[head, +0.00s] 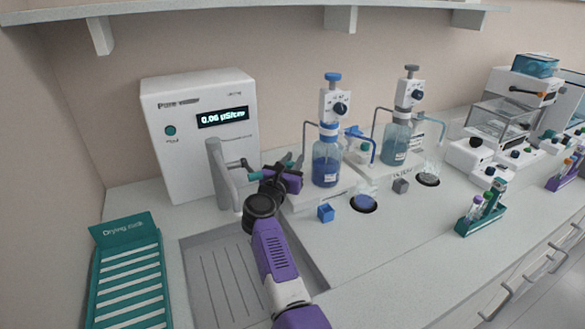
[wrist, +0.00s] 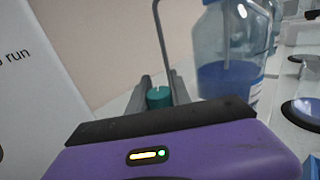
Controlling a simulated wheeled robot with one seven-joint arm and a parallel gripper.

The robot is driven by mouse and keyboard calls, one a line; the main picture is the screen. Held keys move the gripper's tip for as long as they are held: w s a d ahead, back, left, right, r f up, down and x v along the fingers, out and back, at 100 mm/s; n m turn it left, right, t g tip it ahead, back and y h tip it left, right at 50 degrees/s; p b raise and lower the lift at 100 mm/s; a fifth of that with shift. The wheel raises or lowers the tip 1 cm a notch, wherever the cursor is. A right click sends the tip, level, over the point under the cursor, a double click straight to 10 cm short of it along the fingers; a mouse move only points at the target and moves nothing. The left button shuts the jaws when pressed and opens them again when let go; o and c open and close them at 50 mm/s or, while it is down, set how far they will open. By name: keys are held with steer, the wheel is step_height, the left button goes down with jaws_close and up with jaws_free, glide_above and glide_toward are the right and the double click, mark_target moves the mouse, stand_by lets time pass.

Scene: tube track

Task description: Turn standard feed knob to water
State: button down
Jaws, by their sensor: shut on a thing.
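A small teal knob (wrist: 158,97) sits between the two grey fingers of my gripper (wrist: 160,92) in the wrist view. My gripper is shut on it. In the head view my gripper (head: 288,162) reaches in beside the blue bottle (head: 326,167), and it mostly hides the knob there. The knob's pointer and any labels around it cannot be read. The blue bottle stands close on the right in the wrist view (wrist: 228,75), with a thin bent tube (wrist: 162,40) rising behind the knob.
A white water unit (head: 185,120) and a grey tap (head: 220,170) stand left of my gripper. The sink (head: 220,270) lies below my arm. A second dispenser bottle (head: 395,143), a blue cube (head: 326,212) and a grey cube (head: 400,186) are to the right.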

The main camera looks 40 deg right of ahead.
stand_by(0.3)
steer(key=c, duration=1.2)
jaws_free()
steer(key=p+v, duration=0.2)
steer(key=v, duration=0.4)
steer(key=shift+s+a+p, duration=0.1)
steer(key=shift+a+p, duration=0.25)
steer(key=shift+s+a, duration=0.35)
steer(key=shift+a, duration=0.15)
